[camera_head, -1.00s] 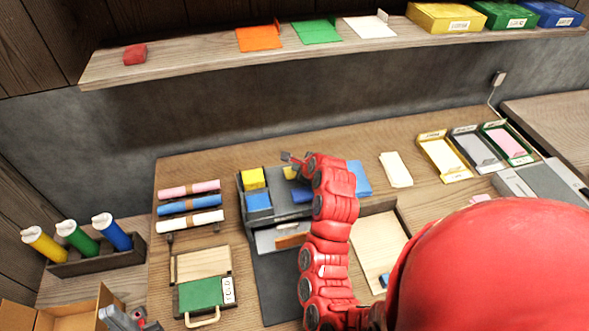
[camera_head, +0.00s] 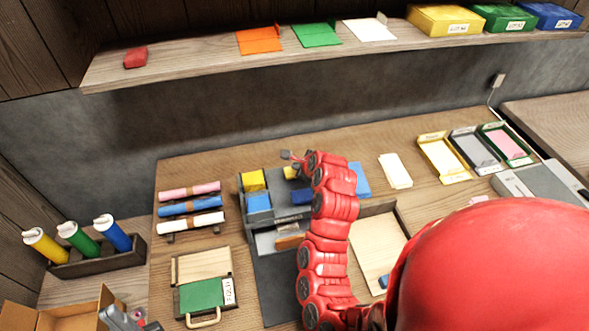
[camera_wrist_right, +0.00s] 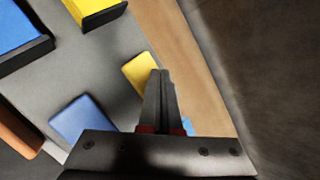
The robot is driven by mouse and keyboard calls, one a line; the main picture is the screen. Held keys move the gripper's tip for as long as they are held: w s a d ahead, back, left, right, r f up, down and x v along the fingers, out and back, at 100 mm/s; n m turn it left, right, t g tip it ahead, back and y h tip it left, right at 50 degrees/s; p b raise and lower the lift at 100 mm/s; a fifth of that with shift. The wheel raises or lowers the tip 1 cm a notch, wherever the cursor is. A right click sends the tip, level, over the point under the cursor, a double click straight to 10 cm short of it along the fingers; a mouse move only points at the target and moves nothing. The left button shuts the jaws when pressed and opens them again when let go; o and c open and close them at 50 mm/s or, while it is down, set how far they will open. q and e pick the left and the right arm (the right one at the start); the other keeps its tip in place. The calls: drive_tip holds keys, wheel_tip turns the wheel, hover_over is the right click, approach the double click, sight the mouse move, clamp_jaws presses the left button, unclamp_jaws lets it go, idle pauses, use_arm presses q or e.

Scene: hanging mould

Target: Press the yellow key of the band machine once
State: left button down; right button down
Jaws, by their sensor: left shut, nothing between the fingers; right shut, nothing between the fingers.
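The band machine (camera_head: 246,223) is a dark grey unit on the table, with a larger yellow block (camera_head: 253,180) and blue block (camera_head: 258,202) on its left part. Its yellow key (camera_head: 289,173) is partly hidden by my right arm in the head view; the wrist view shows the yellow key (camera_wrist_right: 138,70) clearly. The blue key (camera_wrist_right: 78,118) lies beside it. My right gripper (camera_head: 289,156) is shut and empty; its fingertips (camera_wrist_right: 161,73) overlap the yellow key's right edge in the wrist view. I cannot tell whether they touch it. My left gripper (camera_head: 136,320) is shut at the bottom left.
Rolls in pink, blue and white (camera_head: 190,206) lie left of the machine, above a green-fronted case (camera_head: 201,293). A blue item (camera_head: 361,180) lies right of my right arm. A wooden shelf (camera_head: 200,70) runs above. Trays (camera_head: 443,158) stand at the right.

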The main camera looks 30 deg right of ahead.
drive_tip(key=shift+r, duration=0.3)
drive_tip(key=shift+r+p, duration=1.25)
drive_tip(key=shift+r, duration=1.3)
drive_tip(key=shift+f, duration=0.1)
